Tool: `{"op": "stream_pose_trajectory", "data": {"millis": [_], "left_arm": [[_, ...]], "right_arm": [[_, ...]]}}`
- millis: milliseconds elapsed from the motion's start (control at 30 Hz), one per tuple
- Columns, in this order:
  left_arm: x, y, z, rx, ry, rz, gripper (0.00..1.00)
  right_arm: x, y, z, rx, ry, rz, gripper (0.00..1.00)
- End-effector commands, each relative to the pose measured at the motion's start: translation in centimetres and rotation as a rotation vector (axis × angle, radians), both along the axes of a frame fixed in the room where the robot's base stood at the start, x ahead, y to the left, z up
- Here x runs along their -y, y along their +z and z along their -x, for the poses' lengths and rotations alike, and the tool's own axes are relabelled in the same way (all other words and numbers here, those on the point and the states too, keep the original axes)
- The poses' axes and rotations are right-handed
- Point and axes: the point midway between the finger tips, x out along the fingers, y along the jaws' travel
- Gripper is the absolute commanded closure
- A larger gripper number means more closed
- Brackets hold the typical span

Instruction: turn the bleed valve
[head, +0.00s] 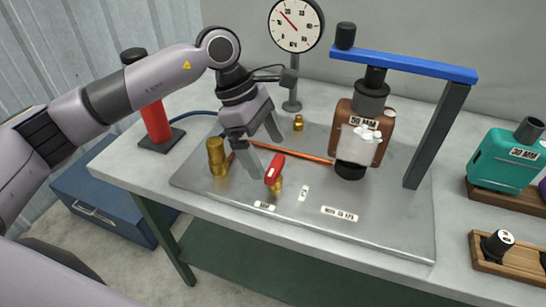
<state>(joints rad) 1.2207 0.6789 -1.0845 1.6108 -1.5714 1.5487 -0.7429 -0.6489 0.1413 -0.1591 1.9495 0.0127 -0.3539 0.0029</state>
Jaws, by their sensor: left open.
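The bleed valve's red handle (275,169) sits on a small brass body (276,186) near the front middle of the grey metal plate. A copper-coloured pipe (300,155) runs across the plate behind the handle. My left gripper (268,157) reaches in from the upper left and points down. Its two fingers are spread and hold nothing. One fingertip is just left of the red handle, the other is farther back. I cannot tell whether either touches the handle. My right gripper does not show.
A blue-topped frame (402,65) holds a brown muffler (345,125) at right. A dial gauge (295,25) stands behind. A taller brass fitting (216,157) and a red hand pump (156,122) are left. A teal muffler (505,160) is far right.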

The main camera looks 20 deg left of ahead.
Motion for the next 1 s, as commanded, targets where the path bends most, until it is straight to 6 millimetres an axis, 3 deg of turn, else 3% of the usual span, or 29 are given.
{"op": "stream_pose_trajectory", "data": {"millis": [233,567,733,767,1000], "left_arm": [[1.2,-2.8,0.1,-0.002,-0.001,0.002,0.0],[1.4,-3.3,0.1,0.0,0.0,0.003,0.0],[1.4,-3.3,0.1,0.0,0.0,0.004,0.52],[1.4,-3.3,0.1,0.0,0.0,0.004,0.56],[1.4,-3.3,0.1,0.0,0.013,0.004,0.56]], "right_arm": [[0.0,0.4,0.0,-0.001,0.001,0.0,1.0],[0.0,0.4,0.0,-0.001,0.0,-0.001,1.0],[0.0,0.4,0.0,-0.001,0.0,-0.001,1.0],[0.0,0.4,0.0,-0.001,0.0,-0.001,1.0],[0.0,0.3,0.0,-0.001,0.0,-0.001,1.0]]}}
